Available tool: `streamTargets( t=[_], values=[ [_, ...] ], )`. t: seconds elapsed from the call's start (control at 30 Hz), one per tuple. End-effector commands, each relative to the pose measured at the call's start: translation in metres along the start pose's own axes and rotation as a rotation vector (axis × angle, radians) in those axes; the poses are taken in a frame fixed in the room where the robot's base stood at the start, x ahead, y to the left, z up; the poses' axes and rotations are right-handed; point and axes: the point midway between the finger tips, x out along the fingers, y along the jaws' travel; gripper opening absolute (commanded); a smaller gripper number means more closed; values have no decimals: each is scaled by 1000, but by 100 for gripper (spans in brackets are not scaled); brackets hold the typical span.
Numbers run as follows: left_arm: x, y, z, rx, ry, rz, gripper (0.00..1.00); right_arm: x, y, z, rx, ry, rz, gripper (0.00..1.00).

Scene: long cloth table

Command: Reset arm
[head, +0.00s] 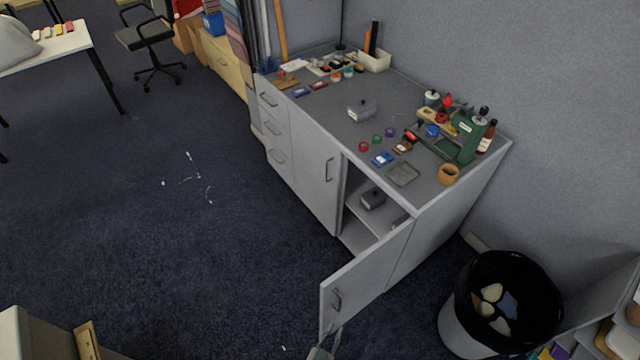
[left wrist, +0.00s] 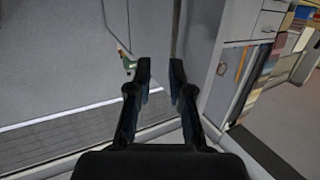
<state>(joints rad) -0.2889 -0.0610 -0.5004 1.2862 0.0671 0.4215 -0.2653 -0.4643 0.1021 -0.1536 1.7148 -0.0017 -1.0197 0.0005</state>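The grey cabinet (head: 300,160) stands against the wall, and its right-hand door (head: 365,280) is swung wide open. A grey box-like object (head: 372,198) sits on the shelf inside. My left gripper (head: 324,346) shows only in part at the bottom edge of the head view, just below the open door's lower corner. In the left wrist view its two dark fingers (left wrist: 160,80) are apart with nothing held between them. Grey panels and a door handle (left wrist: 222,68) appear beyond the fingers. My right gripper is in neither view.
The cabinet top (head: 340,125) holds several small items, including a green machine (head: 466,140) and a tan cup (head: 448,174). A black-lined bin (head: 510,300) stands right of the door. An office chair (head: 145,35) and white table (head: 50,48) are far left. The dark carpet (head: 150,220) between is mostly clear.

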Motion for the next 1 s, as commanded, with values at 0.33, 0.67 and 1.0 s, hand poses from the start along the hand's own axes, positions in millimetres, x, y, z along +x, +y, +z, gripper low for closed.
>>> streamTargets(
  t=[0.33, 0.67, 1.0],
  values=[
    [-39, -46, 88, -35, -392, -14, 20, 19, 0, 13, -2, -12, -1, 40],
    [-171, -131, 192, -141, -1040, -140, 20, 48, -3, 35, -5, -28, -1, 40],
    [-236, -158, 211, -194, -1287, -222, 20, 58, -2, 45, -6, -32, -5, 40]
  ],
)
